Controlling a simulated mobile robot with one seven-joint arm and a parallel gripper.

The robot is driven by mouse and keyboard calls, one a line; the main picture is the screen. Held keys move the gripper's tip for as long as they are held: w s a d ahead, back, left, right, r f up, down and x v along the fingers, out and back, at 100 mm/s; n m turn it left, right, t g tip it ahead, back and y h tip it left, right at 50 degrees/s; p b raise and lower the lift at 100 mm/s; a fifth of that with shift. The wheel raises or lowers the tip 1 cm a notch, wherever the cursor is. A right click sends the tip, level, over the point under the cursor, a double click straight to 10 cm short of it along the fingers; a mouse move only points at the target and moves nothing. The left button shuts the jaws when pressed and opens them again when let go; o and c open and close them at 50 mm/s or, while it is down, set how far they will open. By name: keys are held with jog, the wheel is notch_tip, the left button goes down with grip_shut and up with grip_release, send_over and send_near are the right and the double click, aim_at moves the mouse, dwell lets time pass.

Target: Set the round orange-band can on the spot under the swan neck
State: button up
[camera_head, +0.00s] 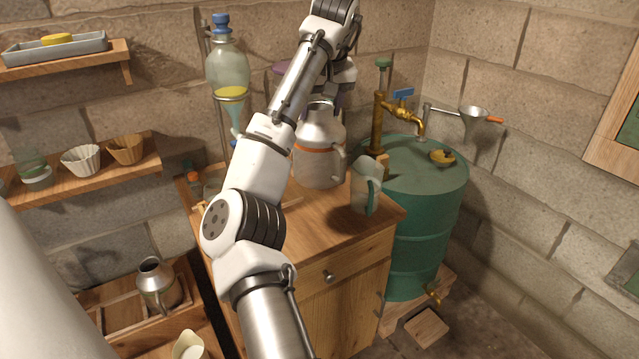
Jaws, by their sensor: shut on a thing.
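The round can (316,166) is silver with an orange band and a side handle. It is upright over the wooden cabinet top (334,222); I cannot tell whether its base touches the wood. My gripper (324,98) is at the can's top and shut on it, with the fingers largely hidden by my arm. A brass pipe (377,125) with a blue-handled tap and a down-curved spout (421,128) stands right of the can, its spout over the green drum (425,225). No marked spot is clearly visible; I cannot tell whether this pipe is the swan neck.
A pale jug (362,187) with a green handle stands close at the can's front right. A glass vessel (228,70) with yellow liquid is at the left behind my arm. Shelves line the left wall.

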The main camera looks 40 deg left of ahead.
aim_at(327, 138)
notch_tip(327, 138, down, 15)
jog(key=shift+f+p, duration=0.15)
jog(key=shift+p, duration=0.75)
jog(key=o, duration=1.5)
jog(key=shift+f, duration=0.1)
jog(key=b+v, duration=0.2)
jog(key=v, duration=1)
jog(key=shift+w, duration=0.15)
